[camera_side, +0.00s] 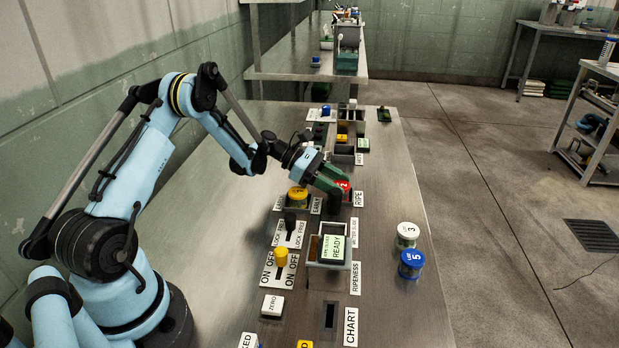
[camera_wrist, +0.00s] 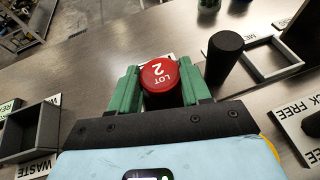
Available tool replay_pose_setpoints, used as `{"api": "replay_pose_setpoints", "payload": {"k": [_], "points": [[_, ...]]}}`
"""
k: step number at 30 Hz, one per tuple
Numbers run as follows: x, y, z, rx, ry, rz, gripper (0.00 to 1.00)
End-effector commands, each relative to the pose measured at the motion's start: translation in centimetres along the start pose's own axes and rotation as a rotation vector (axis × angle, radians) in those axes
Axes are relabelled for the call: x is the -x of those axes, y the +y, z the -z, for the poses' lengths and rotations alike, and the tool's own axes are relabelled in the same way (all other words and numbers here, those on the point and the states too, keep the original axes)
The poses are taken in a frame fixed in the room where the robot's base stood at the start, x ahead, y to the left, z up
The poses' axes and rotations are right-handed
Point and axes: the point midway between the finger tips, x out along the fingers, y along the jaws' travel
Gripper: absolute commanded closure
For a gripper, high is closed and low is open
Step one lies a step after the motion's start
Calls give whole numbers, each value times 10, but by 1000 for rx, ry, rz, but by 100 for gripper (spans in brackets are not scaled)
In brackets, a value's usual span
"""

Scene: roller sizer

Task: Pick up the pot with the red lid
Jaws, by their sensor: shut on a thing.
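The pot with the red lid (camera_wrist: 158,74), marked LOT 2, sits between the two green fingers of my gripper (camera_wrist: 160,90) in the wrist view. The fingers are shut on it, one on each side. In the side view, part of the red lid (camera_side: 343,185) shows just beyond my gripper (camera_side: 335,180), near the RIPE label. The pot's lower body is mostly hidden, and I cannot tell whether its base touches the bench.
A black upright cylinder (camera_wrist: 223,58) stands close to the right finger in the wrist view. A white-lidded pot (camera_side: 408,230) and a blue-lidded pot (camera_side: 411,264) stand at the bench's right. A yellow-lidded pot (camera_side: 297,194) is left of my gripper. The READY display (camera_side: 337,249) is in front.

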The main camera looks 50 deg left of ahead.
Motion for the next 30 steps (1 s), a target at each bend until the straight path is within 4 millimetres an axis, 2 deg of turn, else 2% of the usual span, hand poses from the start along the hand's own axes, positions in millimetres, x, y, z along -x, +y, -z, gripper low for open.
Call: {"api": "replay_pose_setpoints", "payload": {"k": [1, 3, 10, 14, 24, 30], "points": [[0, 0, 0, 0, 0, 0, 75], [0, 0, 0, 0, 0, 0, 83], [1, 0, -1, 0, -1, 0, 83], [4, 0, -10, 0, -1, 0, 83], [26, 0, -62, 0, 0, 0, 83], [35, -1, -86, -1, 0, 2, 83]]}}
